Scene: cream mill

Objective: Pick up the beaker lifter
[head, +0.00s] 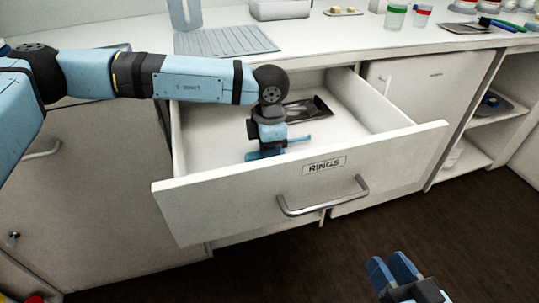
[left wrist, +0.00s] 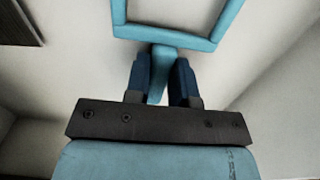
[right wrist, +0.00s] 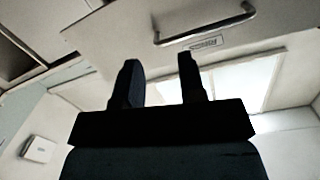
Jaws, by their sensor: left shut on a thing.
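The beaker lifter is light blue, with a straight stem and an open, squared frame, seen in the left wrist view (left wrist: 214,42). In the head view, parts of it (head: 298,140) show low in the open drawer beside my left gripper (head: 266,146), and the rest is hidden by the gripper. My left gripper reaches down into the drawer, and its two dark blue fingers (left wrist: 161,82) are shut on the stem. My right gripper (head: 393,268) is outside, in front of the drawer at the lower right. Its fingers (right wrist: 160,82) are apart with nothing between them.
The pulled-out drawer (head: 225,208) is labelled RINGS and has a metal handle (head: 325,200). A dark tray (head: 318,104) lies at its back. The counter above holds a ribbed grey mat (head: 225,40) and jars (head: 395,16). Open shelves (head: 462,160) stand at right.

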